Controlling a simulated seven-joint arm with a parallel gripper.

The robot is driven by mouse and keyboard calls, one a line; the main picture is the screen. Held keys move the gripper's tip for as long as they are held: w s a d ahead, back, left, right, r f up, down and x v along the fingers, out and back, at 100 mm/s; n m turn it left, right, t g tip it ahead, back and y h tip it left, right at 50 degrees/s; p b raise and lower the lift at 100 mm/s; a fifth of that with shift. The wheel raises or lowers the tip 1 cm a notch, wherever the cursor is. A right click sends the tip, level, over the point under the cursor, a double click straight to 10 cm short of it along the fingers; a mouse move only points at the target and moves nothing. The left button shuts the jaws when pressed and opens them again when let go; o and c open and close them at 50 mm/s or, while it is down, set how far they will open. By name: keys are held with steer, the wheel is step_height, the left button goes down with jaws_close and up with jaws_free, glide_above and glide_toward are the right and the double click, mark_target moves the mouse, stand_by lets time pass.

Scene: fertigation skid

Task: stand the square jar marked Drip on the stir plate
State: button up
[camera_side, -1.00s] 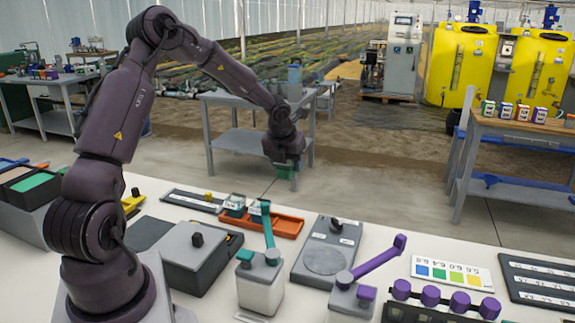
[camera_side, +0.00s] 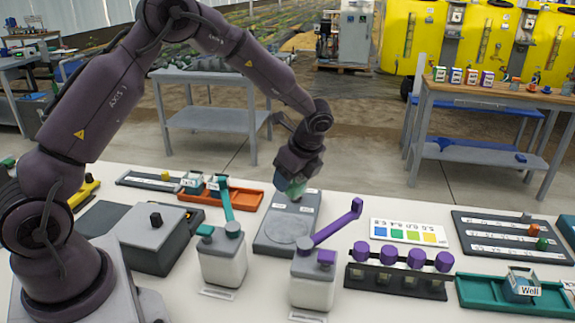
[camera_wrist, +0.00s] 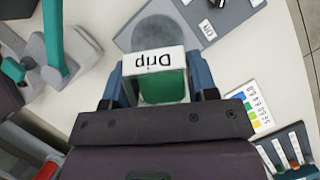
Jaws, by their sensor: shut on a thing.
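My gripper (camera_side: 294,180) is shut on the square jar marked Drip (camera_wrist: 158,80), which shows a white label and a green top or content in the wrist view. In the side view the jar (camera_side: 292,188) is mostly hidden by the gripper, with a little green showing. The gripper holds it above the back part of the stir plate (camera_side: 270,241). The stir plate is a grey block with a round disc, and the disc is bare. In the wrist view the stir plate (camera_wrist: 205,25) lies just beyond the jar.
A teal-levered dispenser (camera_side: 223,262) and a purple-levered one (camera_side: 313,277) stand in front of the plate. An orange tray (camera_side: 245,198) with labelled jars is behind left. A colour chart (camera_side: 409,231) and a rack with purple caps (camera_side: 397,278) are to the right.

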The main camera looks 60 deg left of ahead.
steer(key=n, duration=0.1)
steer(key=s+n+g, duration=0.1)
steer(key=n, duration=0.1)
steer(key=n+h, duration=0.1)
steer(key=n, duration=0.1)
steer(key=shift+s+a+r+g, duration=0.25)
steer(key=shift+s+r+g, duration=0.1)
steer(key=shift+s+g, duration=0.05)
steer(key=shift+s+f+n, duration=0.1)
steer(key=shift+n, duration=0.5)
steer(key=shift+f, duration=5.2)
steer(key=o, duration=1.1)
steer(key=shift+c, duration=0.2)
steer(key=shift+r, duration=0.1)
